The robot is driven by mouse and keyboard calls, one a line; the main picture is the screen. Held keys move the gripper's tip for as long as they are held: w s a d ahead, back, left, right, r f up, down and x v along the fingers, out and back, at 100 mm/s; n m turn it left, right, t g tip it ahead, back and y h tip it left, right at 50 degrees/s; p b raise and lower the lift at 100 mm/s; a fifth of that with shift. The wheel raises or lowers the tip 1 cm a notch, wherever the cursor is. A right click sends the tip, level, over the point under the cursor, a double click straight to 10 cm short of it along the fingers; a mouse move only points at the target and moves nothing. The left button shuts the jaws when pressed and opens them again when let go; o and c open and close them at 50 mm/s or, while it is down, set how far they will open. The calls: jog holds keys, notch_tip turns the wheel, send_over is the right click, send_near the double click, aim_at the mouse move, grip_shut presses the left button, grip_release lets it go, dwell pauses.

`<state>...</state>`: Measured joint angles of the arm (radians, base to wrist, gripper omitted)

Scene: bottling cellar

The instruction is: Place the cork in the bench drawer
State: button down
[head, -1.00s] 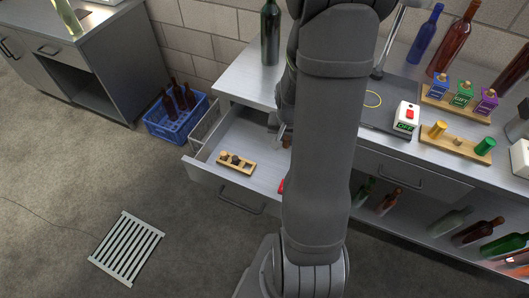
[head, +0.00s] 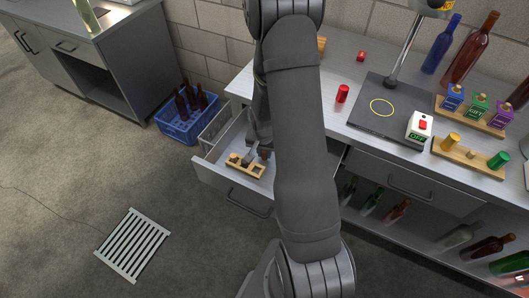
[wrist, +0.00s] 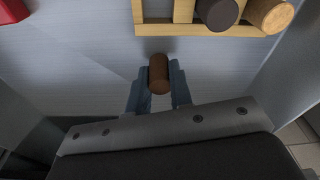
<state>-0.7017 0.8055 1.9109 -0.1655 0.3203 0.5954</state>
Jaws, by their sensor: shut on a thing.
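My gripper (wrist: 155,92) is shut on a brown cork (wrist: 159,74), which shows between the fingertips in the wrist view. In the head view my gripper (head: 263,152) is low over the open bench drawer (head: 222,185), partly hidden by my arm. The drawer's pale metal floor (wrist: 85,72) lies under the cork in the wrist view. I cannot tell whether the cork touches it. The held cork is not clear in the head view.
A wooden rack (wrist: 152,29) in the drawer holds a dark stopper (wrist: 217,12) and a light one (wrist: 268,14), just ahead of the cork. A red thing (wrist: 12,10) is at the left. A red cylinder (head: 342,93) and a black scale plate (head: 375,118) are on the bench.

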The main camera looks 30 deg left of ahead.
jog(key=shift+f, duration=0.3)
jog(key=shift+f, duration=0.15)
jog(key=c, duration=1.3)
grip_release()
notch_tip(320, 180, up, 12)
jog(key=s, duration=0.1)
jog(key=shift+s+d, duration=0.2)
